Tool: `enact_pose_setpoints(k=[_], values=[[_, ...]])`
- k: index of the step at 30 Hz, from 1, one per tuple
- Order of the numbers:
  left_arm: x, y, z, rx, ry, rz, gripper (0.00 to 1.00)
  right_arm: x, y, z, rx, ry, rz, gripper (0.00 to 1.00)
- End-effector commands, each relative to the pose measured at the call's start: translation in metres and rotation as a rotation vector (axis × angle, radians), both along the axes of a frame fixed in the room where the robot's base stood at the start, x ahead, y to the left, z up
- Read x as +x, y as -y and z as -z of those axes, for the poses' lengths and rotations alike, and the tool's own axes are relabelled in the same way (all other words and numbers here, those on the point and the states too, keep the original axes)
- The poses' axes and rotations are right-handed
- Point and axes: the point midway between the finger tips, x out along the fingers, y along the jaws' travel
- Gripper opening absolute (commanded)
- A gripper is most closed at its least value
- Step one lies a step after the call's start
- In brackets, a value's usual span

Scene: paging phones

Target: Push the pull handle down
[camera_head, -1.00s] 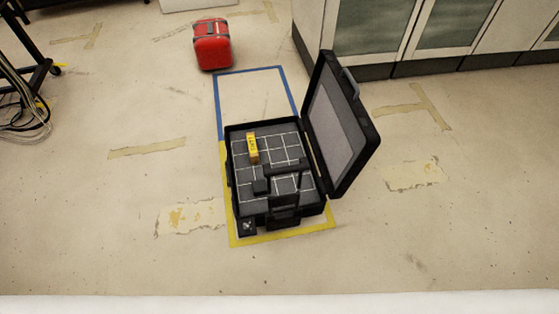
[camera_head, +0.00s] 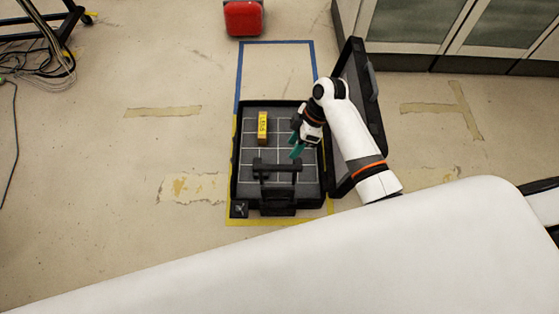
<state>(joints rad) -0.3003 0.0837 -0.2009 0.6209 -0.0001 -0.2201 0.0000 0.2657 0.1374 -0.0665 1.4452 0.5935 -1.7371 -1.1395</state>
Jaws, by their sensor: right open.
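The open black case (camera_head: 240,188) stands on the floor with its lid (camera_head: 374,125) raised on the right. The black pull handle (camera_head: 277,167) stands up at the near side of the case, its crossbar showing over the gridded interior. My right gripper (camera_head: 296,150), with teal fingertips, is open and empty above the right part of the case, a little beyond and right of the crossbar. It appears apart from the handle. My left gripper is not in view.
A yellow box (camera_head: 263,127) lies inside the case. A red case (camera_head: 243,17) stands at the back. Grey cabinets (camera_head: 440,35) line the back right. A cart with cables (camera_head: 50,45) is at the left. Floor left of the case is clear.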

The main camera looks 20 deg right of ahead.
Motion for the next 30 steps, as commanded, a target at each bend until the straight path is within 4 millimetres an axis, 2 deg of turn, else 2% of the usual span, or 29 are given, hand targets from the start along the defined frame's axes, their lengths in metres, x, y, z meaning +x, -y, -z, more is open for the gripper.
enact_pose_setpoints(k=[9,15,27,30], values=[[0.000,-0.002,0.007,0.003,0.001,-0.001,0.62,-0.005,-0.027,0.060,0.001,-0.005,0.002,0.42],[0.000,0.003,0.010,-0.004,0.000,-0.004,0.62,-0.007,-0.037,0.083,-0.001,-0.003,0.004,0.42],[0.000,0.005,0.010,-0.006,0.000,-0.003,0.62,-0.007,-0.040,0.090,-0.002,-0.001,0.004,0.42],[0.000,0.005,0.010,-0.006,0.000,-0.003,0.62,-0.007,-0.040,0.090,-0.002,-0.001,0.004,0.28]])
